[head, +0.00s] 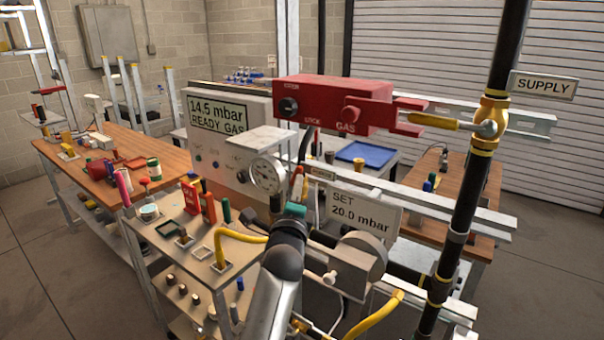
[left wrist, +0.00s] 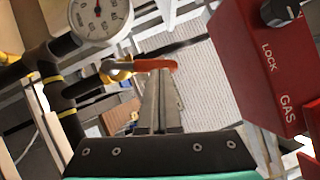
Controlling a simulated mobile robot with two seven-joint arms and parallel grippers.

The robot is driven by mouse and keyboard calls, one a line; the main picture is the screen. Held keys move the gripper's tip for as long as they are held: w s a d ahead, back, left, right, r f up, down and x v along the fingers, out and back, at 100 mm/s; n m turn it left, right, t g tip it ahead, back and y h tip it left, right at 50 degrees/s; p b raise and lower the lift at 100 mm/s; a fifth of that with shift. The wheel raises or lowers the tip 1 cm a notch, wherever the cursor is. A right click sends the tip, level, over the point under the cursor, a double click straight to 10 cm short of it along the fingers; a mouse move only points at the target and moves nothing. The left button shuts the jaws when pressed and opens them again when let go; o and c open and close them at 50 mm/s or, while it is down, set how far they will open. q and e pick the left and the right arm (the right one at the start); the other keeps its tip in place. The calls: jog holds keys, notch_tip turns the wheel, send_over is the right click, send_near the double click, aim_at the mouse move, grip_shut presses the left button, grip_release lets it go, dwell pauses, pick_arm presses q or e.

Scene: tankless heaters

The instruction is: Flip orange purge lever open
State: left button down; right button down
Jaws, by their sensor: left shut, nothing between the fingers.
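The orange purge lever (left wrist: 150,65) shows in the left wrist view as a short bar running left to right, joined to a brass-yellow valve fitting (left wrist: 118,73) on a black pipe. My left gripper (left wrist: 160,78) is shut and empty, its fingers pointing at the lever. Its tips overlap the lever in the picture; I cannot tell whether they touch it. My right gripper is not in view.
A round gauge (head: 267,174) is close to the left of the gripper. A red gas box (head: 330,104) is above it, with a yellow supply valve lever (head: 435,121) to its right. A set-pressure sign (head: 363,212) and a black vertical pipe (head: 465,200) stand to the right.

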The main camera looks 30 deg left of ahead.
pick_arm(q)
jog(key=shift+w+a+r+n+g+p, duration=0.1)
jog(key=shift+a+r+n+g+p, duration=0.4)
jog(key=shift+p, duration=0.75)
jog(key=shift+a+r+n+g+p, duration=0.25)
jog(key=shift+a+n+p, duration=0.45)
jog(key=shift+p, duration=0.5)
